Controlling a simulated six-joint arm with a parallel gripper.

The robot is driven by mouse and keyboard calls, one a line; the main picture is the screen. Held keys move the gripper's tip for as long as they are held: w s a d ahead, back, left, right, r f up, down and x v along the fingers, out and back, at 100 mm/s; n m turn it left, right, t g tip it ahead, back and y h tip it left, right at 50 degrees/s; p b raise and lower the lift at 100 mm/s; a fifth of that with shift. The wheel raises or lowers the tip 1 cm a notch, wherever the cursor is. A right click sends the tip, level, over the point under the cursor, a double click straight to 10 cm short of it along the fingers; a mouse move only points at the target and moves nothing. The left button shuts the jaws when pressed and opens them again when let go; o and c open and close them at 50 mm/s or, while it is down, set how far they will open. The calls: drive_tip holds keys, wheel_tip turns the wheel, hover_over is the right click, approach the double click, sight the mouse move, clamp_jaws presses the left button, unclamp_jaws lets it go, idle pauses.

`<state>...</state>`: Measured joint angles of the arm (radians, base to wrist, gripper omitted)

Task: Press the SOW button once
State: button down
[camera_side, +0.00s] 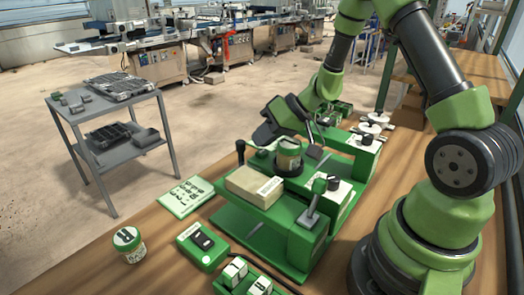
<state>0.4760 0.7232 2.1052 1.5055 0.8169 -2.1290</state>
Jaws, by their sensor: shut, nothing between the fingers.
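The green tray seeder (270,226) stands on the wooden bench, with a pale labelled block (254,186) on its front part and a jar (289,155) set in its middle. I cannot read any label as SOW, so I cannot tell which part is the SOW button. A small green control box (202,246) with a dark top panel lies on the bench in front of the seeder. My gripper (314,146) is over the far part of the seeder, behind the jar. It is shut and empty, apart from the control box; its fingertips are small and partly lost among dark parts.
A lever (312,205) rises at the seeder's near right and a dark knob (240,147) at its left. A labelled jar (129,244), a printed green card (185,197) and a green holder with white blocks (243,280) lie in front. A grey cart (110,105) stands left.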

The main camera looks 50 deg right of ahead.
sight(263, 150)
drive_tip(key=shift+f, duration=0.55)
idle(0.7)
drive_tip(key=shift+r, duration=0.9)
drive_tip(key=shift+r, duration=0.1)
drive_tip(key=shift+r, duration=2.4)
